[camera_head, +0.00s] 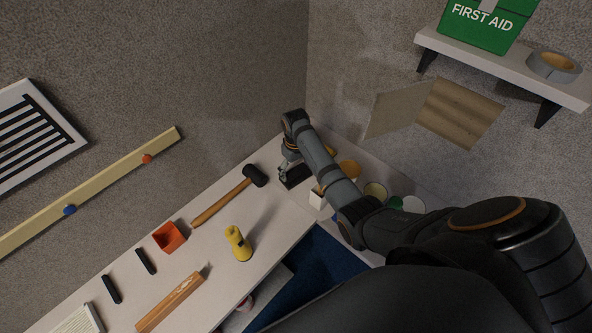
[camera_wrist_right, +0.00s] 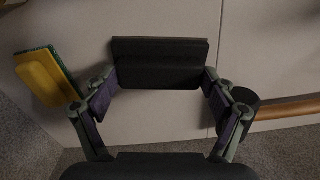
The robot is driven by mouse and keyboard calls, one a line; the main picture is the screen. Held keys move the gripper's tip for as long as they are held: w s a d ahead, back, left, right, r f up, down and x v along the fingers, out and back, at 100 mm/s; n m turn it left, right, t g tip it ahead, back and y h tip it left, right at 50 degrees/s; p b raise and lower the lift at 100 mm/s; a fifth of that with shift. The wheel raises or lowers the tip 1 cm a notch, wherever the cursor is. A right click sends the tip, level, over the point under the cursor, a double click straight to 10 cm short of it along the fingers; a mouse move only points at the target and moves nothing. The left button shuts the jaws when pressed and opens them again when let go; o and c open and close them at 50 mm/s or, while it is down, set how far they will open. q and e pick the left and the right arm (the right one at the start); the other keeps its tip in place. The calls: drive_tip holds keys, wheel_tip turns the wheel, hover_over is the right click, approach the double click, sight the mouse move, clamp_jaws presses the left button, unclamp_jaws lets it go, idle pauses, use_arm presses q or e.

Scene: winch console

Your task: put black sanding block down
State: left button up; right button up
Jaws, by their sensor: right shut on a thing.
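The black sanding block (camera_wrist_right: 160,65) sits between the fingertips of my right gripper (camera_wrist_right: 158,80) in the right wrist view. The gripper is shut on it, with a finger at each end. In the head view the block (camera_head: 295,177) is a dark shape low over or on the light bench near the back corner, below my right gripper (camera_head: 284,172). I cannot tell whether it touches the bench top. My left gripper is not in view.
A mallet (camera_head: 222,200) lies left of the block. A yellow-green sponge (camera_wrist_right: 45,78) lies to the other side. A yellow torch-like item (camera_head: 237,243), an orange box (camera_head: 168,237) and a wooden level (camera_head: 170,300) are nearer.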

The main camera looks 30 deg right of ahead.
sight(296, 172)
drive_tip(key=shift+s+a+r, duration=0.1)
drive_tip(key=shift+s+a, duration=0.1)
drive_tip(key=o, duration=1)
drive_tip(key=shift+c, duration=0.2)
drive_tip(key=shift+f+b, duration=0.3)
drive_tip(key=shift+b, duration=0.25)
drive_tip(key=shift+r+b, duration=0.3)
drive_tip(key=shift+b, duration=0.05)
wheel_tip(296, 172, up, 6)
drive_tip(key=shift+s+r+b, duration=0.1)
drive_tip(key=shift+s+b, duration=0.05)
drive_tip(key=shift+b, duration=0.85)
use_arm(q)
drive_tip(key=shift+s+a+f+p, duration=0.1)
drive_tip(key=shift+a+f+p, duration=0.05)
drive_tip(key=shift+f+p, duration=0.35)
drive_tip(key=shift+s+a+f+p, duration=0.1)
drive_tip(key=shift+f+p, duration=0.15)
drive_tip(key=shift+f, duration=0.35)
use_arm(e)
wheel_tip(296, 172, up, 4)
drive_tip(key=shift+s+r, duration=0.1)
